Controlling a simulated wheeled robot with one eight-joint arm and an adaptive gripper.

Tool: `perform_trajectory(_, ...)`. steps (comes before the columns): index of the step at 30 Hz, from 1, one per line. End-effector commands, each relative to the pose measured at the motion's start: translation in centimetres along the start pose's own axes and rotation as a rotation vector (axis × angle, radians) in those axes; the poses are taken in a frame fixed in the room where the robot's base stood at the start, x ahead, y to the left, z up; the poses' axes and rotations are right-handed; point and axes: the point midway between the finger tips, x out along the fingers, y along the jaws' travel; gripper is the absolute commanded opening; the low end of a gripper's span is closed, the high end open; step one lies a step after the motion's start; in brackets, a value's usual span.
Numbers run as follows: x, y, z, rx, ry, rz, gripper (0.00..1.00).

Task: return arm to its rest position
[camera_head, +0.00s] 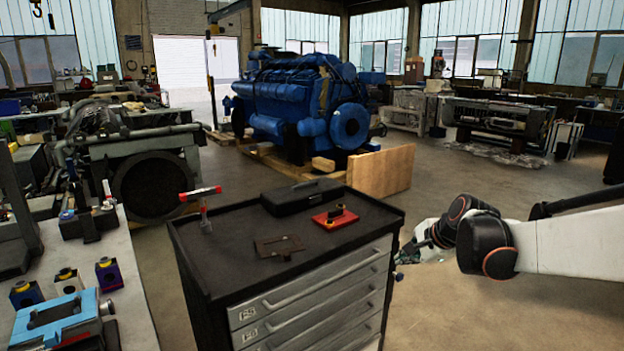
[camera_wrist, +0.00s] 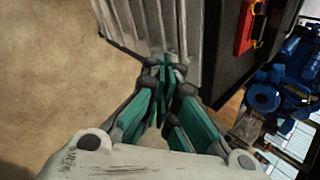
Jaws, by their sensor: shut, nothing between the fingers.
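My arm reaches in from the right edge of the head view, beside the right side of the tool cabinet (camera_head: 330,290). My gripper (camera_head: 402,258) is at the arm's end, close to the cabinet's front right corner; whether it touches cannot be told. In the wrist view, my gripper (camera_wrist: 166,68) has its teal-padded fingers brought together at the tips, with nothing held. The cabinet's drawer fronts (camera_wrist: 155,25) show just beyond the fingertips.
On the cabinet top are a black case (camera_head: 302,196), a red tray (camera_head: 335,217), a flat brown plate (camera_head: 279,246) and a red-topped tool (camera_head: 203,208). A workbench (camera_head: 135,300) stands at left. A blue engine (camera_head: 300,105) stands behind. Floor (camera_head: 500,200) right of the cabinet is open.

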Motion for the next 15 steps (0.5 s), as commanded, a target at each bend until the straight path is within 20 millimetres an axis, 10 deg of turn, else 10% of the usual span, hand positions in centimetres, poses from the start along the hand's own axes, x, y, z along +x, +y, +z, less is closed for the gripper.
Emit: perform_trajectory(15, -12.0, 8.9, 8.6, -0.756, 0.105, 0.015, 0.00)
